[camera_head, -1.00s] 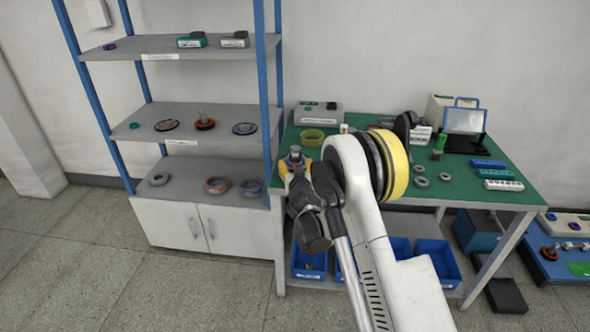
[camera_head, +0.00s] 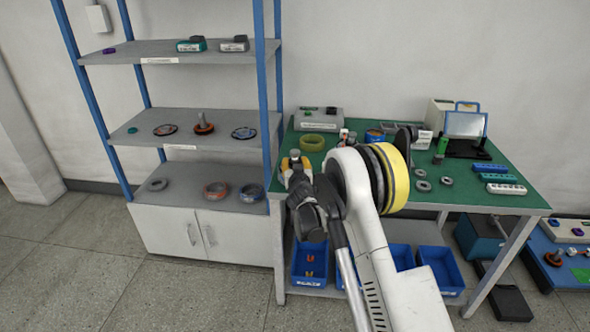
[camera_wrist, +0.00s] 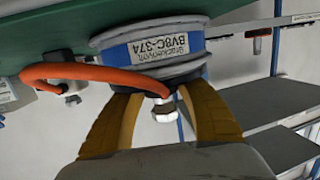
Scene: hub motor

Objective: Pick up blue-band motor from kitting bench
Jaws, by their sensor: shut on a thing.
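The blue-band motor (camera_wrist: 150,48) fills the upper middle of the wrist view. It is grey with a blue band and a white label that reads upside down. An orange cable (camera_wrist: 80,73) loops from it to the left. My gripper (camera_wrist: 160,92) has its two yellow fingers on either side of the motor's metal shaft, shut on the motor. In the head view my gripper (camera_head: 295,164) is at the bench's left front corner, and the motor is mostly hidden there. I cannot tell whether the motor touches the green kitting bench (camera_head: 455,190).
A blue and orange round part (camera_head: 375,135) stands farther back on the bench. A yellow-green ring (camera_head: 312,142) and a grey box (camera_head: 318,118) are at its back left. A shelf rack (camera_head: 190,185) with rings stands left. Blue bins (camera_head: 309,263) sit below.

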